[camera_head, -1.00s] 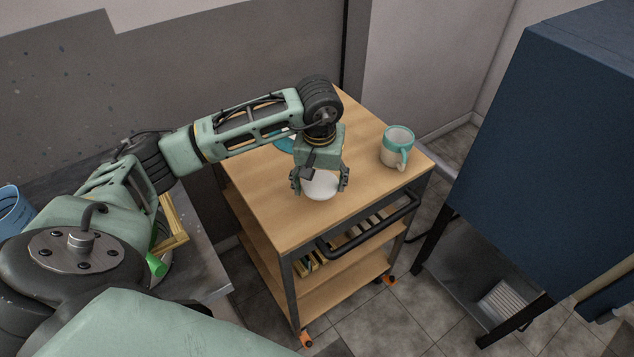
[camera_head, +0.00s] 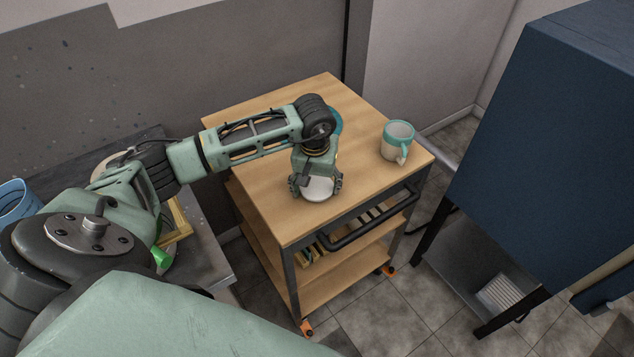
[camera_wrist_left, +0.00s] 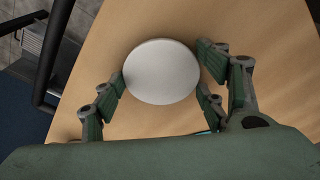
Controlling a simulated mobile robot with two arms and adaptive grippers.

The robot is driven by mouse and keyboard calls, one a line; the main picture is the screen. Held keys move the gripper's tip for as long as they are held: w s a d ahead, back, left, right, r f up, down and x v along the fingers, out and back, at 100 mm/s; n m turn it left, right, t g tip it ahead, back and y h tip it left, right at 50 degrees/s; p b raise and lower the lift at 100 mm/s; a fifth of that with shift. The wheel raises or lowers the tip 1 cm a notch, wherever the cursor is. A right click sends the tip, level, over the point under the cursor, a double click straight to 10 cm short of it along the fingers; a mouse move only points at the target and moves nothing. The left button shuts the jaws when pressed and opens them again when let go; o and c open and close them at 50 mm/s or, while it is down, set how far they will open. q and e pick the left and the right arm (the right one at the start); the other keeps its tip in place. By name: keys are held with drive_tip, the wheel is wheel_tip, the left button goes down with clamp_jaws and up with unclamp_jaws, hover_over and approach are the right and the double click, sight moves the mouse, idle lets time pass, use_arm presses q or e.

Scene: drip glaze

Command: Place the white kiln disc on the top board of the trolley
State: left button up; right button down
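The white kiln disc (camera_head: 318,188) is round and pale, and lies flat between the fingers of my left gripper (camera_head: 316,186). In the left wrist view the disc (camera_wrist_left: 162,72) shows whole, with the fingers of the left gripper (camera_wrist_left: 160,88) at its left and right edges. The gripper looks shut on it. The trolley's wooden top board (camera_head: 262,208) is directly beneath, near its front edge. I cannot tell whether the disc touches the board or is just above it. My right gripper is out of view.
A teal and white mug (camera_head: 397,143) stands on the board's right side. A teal round item (camera_head: 336,122) lies behind my left wrist, mostly hidden. A dark blue cabinet (camera_head: 550,140) stands to the right. The board's front left is clear.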

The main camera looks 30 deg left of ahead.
sight(315, 193)
use_arm(q)
drive_tip(key=o, duration=0.4)
drive_tip(key=shift+r, duration=0.5)
drive_tip(key=r+b, duration=0.1)
drive_tip(key=r, duration=0.2)
drive_tip(key=s+r+b, duration=0.1)
drive_tip(key=r, duration=0.3)
drive_tip(key=r+b, duration=0.1)
drive_tip(key=r, duration=0.3)
drive_tip(key=shift+s+d+r, duration=0.15)
drive_tip(key=shift+s+d, duration=0.15)
drive_tip(key=shift+s, duration=0.05)
